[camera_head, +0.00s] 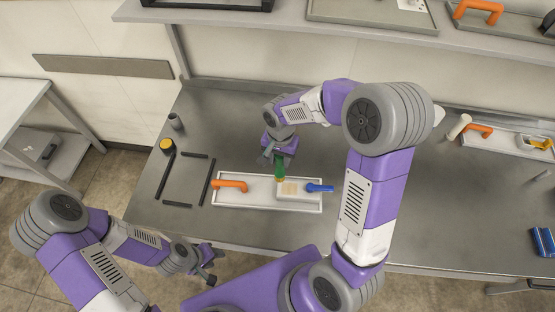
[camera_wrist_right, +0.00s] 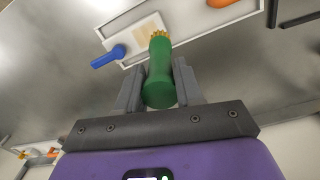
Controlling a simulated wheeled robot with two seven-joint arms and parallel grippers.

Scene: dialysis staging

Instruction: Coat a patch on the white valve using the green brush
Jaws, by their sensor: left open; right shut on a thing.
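My right gripper (camera_head: 279,159) is shut on the green brush (camera_head: 280,170). In the right wrist view the brush (camera_wrist_right: 160,80) sits between both fingers, its yellow bristles (camera_wrist_right: 158,35) pointing away from the palm. The white valve (camera_head: 300,196) with a blue handle (camera_head: 320,188) lies in the right half of a white tray (camera_head: 240,203). A tan patch (camera_head: 289,187) is on its top; it also shows in the wrist view (camera_wrist_right: 146,30). The bristles are at or just above the patch; I cannot tell whether they touch. My left gripper (camera_head: 208,264) is open and empty, off the table's front edge.
An orange handle (camera_head: 230,184) lies at the tray's left end. Dark bars (camera_head: 208,182) form a frame to the left, near a yellow-topped item (camera_head: 167,145). Another tray (camera_head: 500,142) and blue items (camera_head: 543,242) are at the right. A shelf (camera_head: 340,35) overhangs the back.

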